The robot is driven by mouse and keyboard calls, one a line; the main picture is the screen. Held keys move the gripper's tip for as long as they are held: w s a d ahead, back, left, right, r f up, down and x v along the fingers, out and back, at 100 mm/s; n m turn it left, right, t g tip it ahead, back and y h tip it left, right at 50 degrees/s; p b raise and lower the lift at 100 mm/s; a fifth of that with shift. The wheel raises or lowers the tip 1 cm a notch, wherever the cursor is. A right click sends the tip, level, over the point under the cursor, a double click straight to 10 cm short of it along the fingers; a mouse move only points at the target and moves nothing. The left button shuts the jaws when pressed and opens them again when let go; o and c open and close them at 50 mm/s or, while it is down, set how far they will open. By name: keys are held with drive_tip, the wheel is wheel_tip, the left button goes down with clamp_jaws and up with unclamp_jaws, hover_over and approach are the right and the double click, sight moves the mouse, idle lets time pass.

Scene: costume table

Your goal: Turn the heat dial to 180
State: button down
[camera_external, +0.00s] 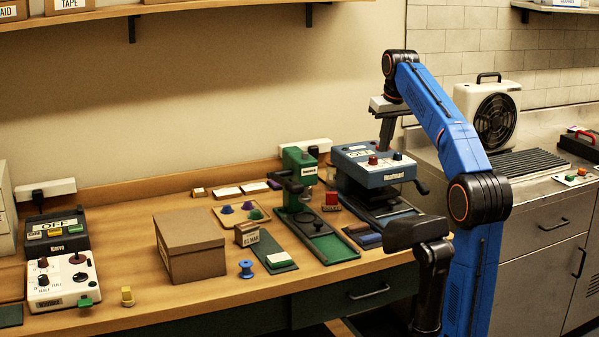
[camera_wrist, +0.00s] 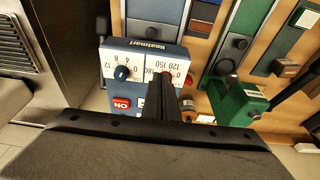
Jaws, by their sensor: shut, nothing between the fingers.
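The blue Heatmart press (camera_external: 385,178) stands at the right end of the wooden table. Its top panel has a red dial (camera_external: 372,160) at the left and a blue dial (camera_external: 397,156) at the right. In the wrist view the panel is upside down. The blue dial (camera_wrist: 122,73) has a scale with 4, 8 and 12. The other scale (camera_wrist: 187,65) reads 120, 150 and 180, and the red dial there is mostly hidden by my fingers. My gripper (camera_external: 383,148) is shut and empty, pointing down over the panel. I cannot tell whether it touches, or where the red dial points.
A red ON button (camera_wrist: 121,104) sits on the panel near my fingers. A green press (camera_external: 299,165) stands close to the left of the Heatmart press. A cardboard box (camera_external: 190,247) and several small items lie farther left. A fan heater (camera_external: 490,115) stands on the right counter.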

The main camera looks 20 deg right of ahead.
sight(373, 160)
drive_tip(key=shift+w+v, duration=0.25)
drive_tip(key=shift+v, duration=0.85)
drive_tip(key=shift+r, duration=0.1)
drive_tip(key=shift+w+a+f, duration=0.1)
drive_tip(key=shift+a+f, duration=0.3)
drive_tip(key=shift+f, duration=0.6)
drive_tip(key=shift+w+a+f, duration=0.1)
drive_tip(key=shift+a+f, duration=0.35)
drive_tip(key=shift+f, duration=0.55)
drive_tip(key=shift+w+a+f, duration=0.1)
drive_tip(key=shift+a+f, duration=0.3)
drive_tip(key=shift+f, duration=0.6)
drive_tip(key=shift+d, duration=0.65)
drive_tip(key=shift+d, duration=0.5)
